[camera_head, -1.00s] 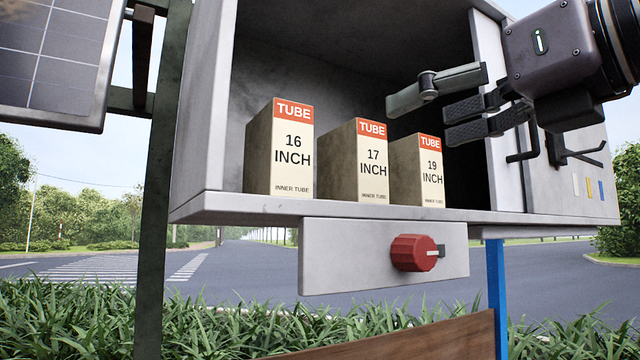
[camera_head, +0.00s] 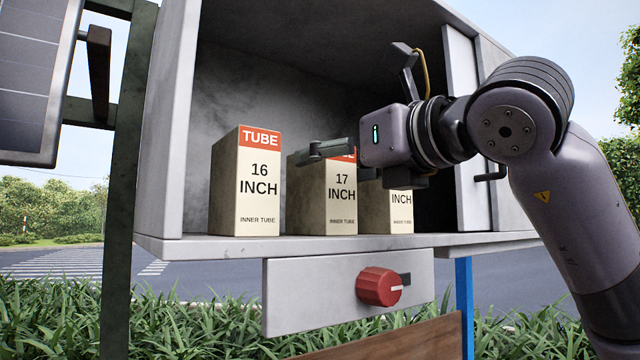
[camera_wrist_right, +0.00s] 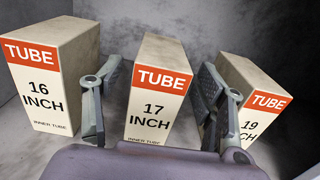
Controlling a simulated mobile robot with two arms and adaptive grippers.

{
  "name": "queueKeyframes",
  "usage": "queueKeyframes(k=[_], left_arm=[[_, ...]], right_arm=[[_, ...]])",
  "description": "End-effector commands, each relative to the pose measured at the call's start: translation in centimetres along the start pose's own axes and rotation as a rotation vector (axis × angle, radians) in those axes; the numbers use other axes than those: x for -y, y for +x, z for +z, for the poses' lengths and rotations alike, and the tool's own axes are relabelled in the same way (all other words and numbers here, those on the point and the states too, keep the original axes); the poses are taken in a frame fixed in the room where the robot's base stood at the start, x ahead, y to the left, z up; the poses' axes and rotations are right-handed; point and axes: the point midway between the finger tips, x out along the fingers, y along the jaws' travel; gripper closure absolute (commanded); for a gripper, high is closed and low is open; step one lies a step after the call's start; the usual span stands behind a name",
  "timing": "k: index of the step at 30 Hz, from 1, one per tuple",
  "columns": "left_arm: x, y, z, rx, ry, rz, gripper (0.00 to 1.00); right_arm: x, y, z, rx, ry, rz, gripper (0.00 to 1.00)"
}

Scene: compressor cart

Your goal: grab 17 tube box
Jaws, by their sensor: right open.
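The 17 inch tube box (camera_head: 341,196) stands upright on the shelf of the grey cabinet, between two similar boxes. It is cream with an orange TUBE band, partly covered by my right gripper (camera_head: 325,152) in the head view. In the right wrist view the 17 inch box (camera_wrist_right: 160,90) stands between the two spread fingers of my right gripper (camera_wrist_right: 155,110). The gripper is open, with one finger on each side of the box. I cannot tell whether either finger touches it. My left gripper is not in view.
The 16 inch box (camera_head: 258,190) stands to the left and the 19 inch box (camera_head: 400,212) to the right, both close to the fingers. The cabinet wall (camera_head: 168,120) bounds the left. A red knob (camera_head: 379,287) sits on a panel below the shelf.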

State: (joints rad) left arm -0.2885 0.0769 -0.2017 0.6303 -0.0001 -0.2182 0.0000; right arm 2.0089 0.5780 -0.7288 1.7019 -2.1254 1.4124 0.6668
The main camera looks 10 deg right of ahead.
Motion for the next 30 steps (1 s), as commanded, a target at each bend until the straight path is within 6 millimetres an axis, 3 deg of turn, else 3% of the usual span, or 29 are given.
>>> queueKeyframes(k=[3,7,16,30], left_arm=[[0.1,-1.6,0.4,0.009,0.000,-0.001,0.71],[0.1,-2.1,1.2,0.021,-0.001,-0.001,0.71],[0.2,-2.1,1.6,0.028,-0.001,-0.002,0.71],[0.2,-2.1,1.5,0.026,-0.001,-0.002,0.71]], right_arm=[[-0.1,2.0,0.1,-0.005,-0.001,0.001,0.35],[0.0,3.5,0.0,-0.002,0.000,0.001,0.35],[0.0,4.0,-0.2,-0.001,-0.001,0.000,0.35],[0.0,3.9,-0.2,-0.001,0.000,0.000,0.66]])
